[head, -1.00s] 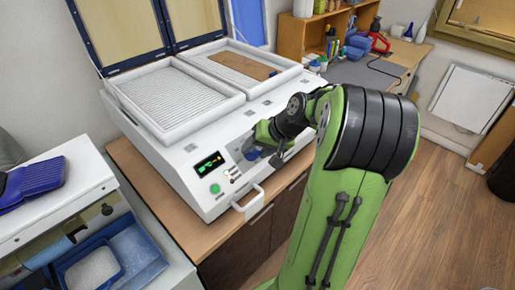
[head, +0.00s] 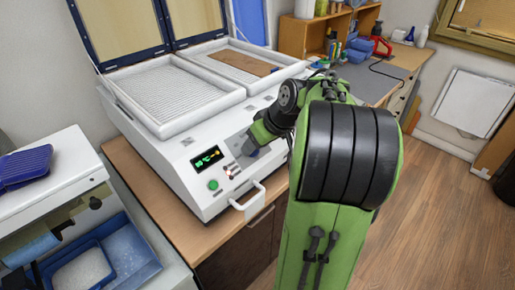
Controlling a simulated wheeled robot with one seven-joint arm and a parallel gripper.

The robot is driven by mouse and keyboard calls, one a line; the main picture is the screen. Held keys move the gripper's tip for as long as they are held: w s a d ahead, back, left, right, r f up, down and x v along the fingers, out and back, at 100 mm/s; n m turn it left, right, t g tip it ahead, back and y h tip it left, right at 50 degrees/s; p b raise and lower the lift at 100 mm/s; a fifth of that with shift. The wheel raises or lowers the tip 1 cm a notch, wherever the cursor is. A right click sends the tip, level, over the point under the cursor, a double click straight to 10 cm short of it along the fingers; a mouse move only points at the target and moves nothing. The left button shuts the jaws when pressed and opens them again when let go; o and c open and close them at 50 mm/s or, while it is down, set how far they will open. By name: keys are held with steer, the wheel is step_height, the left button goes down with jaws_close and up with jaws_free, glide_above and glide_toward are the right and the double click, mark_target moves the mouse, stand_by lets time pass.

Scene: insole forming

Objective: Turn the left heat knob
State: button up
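The white forming machine (head: 170,155) stands on a wooden cabinet with its two framed lids raised. Its sloped front panel carries a lit display (head: 206,159), a green button (head: 213,184) and small red and white controls (head: 230,170). My gripper (head: 249,149) is at the front panel, just right of the display. A dark bluish part shows at its tip; I cannot tell whether it is a finger or a knob. The left heat knob cannot be made out clearly. My arm hides the right part of the panel. Whether the fingers are open or shut is not visible.
A white handle (head: 250,201) sticks out from the machine's front, below my gripper. A brown insole sheet (head: 236,62) lies in the right tray. A blue bin (head: 118,250) stands at lower left. Open wooden floor (head: 450,220) lies to the right.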

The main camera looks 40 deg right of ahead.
steer(key=shift+r+n+b, duration=0.1)
steer(key=shift+n+b, duration=0.25)
steer(key=shift+n, duration=0.25)
steer(key=o, duration=1.1)
steer(key=shift+c, duration=0.2)
steer(key=p+v, duration=0.6)
steer(key=v, duration=0.9)
steer(key=shift+s+r, duration=0.2)
steer(key=shift+r, duration=0.05)
steer(key=shift+a, duration=0.15)
